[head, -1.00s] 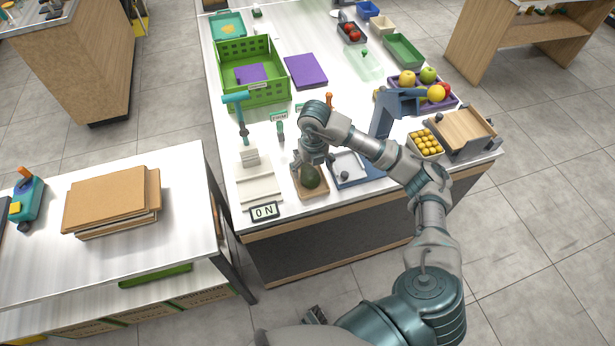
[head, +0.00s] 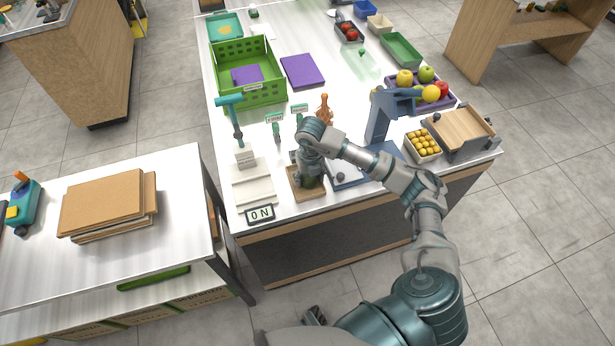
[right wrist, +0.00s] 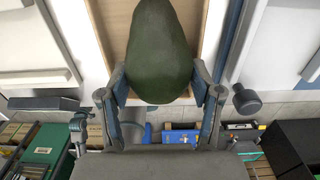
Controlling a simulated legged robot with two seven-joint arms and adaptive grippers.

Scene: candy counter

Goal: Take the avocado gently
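The dark green avocado (head: 310,184) lies on a small wooden tray (head: 293,190) at the front edge of the counter, mostly hidden under my right gripper (head: 308,175) in the head view. In the right wrist view the avocado (right wrist: 160,50) is large, its rounded end towards the gripper. The two fingers of my right gripper (right wrist: 160,85) are spread, one on each side of this end. They look very close to its skin; I cannot tell whether they touch. I do not make out my left gripper.
A white scale (head: 254,190) with an ON sign (head: 260,214) stands left of the tray. A blue-grey stand (head: 380,125) and a crate of yellow balls (head: 423,146) are to the right. A green crate (head: 248,90) sits farther back.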

